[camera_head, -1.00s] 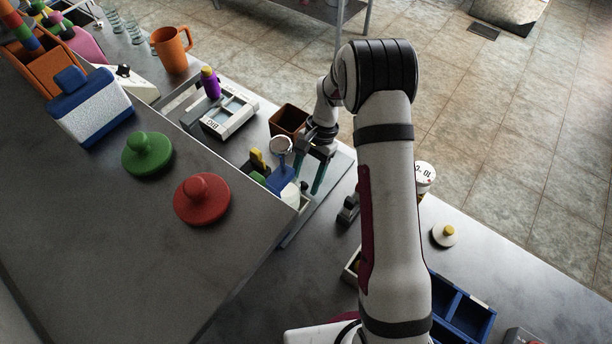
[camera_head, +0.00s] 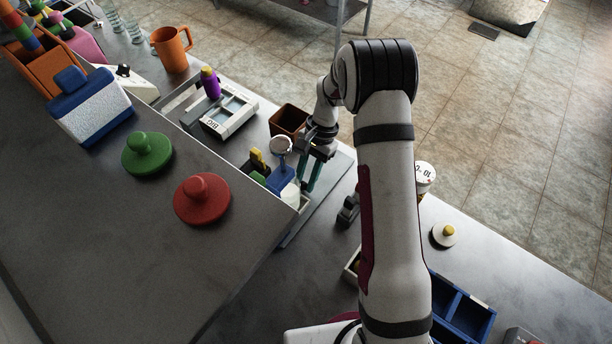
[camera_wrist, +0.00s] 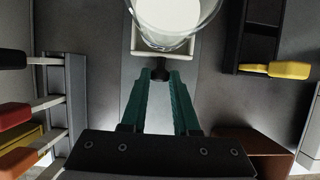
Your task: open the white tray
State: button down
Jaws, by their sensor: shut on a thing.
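The white tray (camera_wrist: 187,49) shows at the top of the wrist view, with a dark round knob (camera_wrist: 160,73) on its near face. A clear cup with white contents (camera_wrist: 168,18) covers much of it. In the head view the tray's pale edge (camera_head: 304,206) shows only in part, beside my gripper. My gripper (camera_wrist: 160,78) has its two green fingers shut on the knob, which sits between the tips. In the head view my gripper (camera_head: 308,186) is low by the tray's right end. How far the tray is pulled out cannot be told.
A brown box (camera_head: 288,121) stands close behind my gripper; a blue-handled tool (camera_head: 281,172) stands close to its left. The raised grey counter, with a red lid (camera_head: 202,198) and a green lid (camera_head: 147,154), lies to the left. Grey surface lies clear in front.

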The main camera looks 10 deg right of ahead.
dwell(0.7)
jog(key=w+d, duration=0.8)
jog(key=shift+w+d, duration=0.3)
jog(key=shift+w, duration=0.05)
jog(key=c, duration=0.7)
grip_release()
jog(key=v, duration=0.7)
jog(key=shift+r, duration=0.25)
